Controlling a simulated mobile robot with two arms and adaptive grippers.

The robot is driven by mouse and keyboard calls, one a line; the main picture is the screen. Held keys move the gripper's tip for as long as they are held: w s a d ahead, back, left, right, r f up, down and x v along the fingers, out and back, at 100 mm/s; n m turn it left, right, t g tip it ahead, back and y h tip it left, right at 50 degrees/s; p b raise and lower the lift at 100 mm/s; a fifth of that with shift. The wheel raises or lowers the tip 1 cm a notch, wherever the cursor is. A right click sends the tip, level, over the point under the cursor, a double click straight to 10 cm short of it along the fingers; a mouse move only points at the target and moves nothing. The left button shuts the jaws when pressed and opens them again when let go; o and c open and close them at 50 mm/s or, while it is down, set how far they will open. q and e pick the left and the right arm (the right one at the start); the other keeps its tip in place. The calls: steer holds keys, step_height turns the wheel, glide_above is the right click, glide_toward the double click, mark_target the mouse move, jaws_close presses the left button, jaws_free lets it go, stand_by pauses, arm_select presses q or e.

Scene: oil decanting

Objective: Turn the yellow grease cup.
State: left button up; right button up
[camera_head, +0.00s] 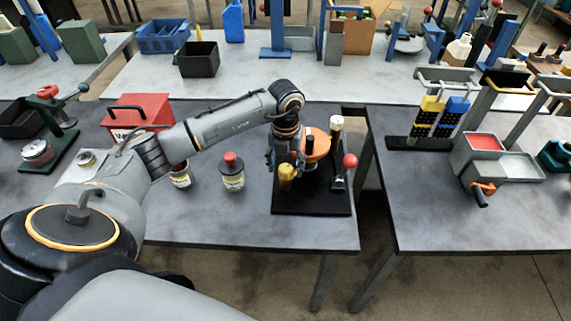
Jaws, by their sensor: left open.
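The yellow grease cup (287,176) stands upright at the left side of a fixture on a black base plate (312,205), near the right front of the middle table. An orange wheel (318,144) is on the same fixture, just behind and right of the cup. My left gripper (285,161) points down over the cup, very close to its top. It is open; I cannot tell whether a finger touches the cup. Part of the fixture behind the gripper is hidden. My right gripper is not in view.
A red-capped bottle (232,173) and a smaller jar (181,177) stand left of the fixture. A red-knobbed lever (349,161) rises at its right. A red box (137,116) stands behind my left arm. The table front is clear. A gap separates the right table (450,215).

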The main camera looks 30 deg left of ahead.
arm_select(q)
steer(key=c, duration=1.2)
steer(key=m+b, duration=0.3)
steer(key=shift+a+f+m+b, duration=0.1)
steer(key=shift+f+m+b, duration=0.05)
steer(key=shift+m+b, duration=0.2)
steer(key=m+b, duration=0.2)
steer(key=m, duration=0.1)
steer(key=shift+m+b, duration=0.65)
steer(key=shift+m, duration=0.1)
steer(key=shift+r, duration=0.2)
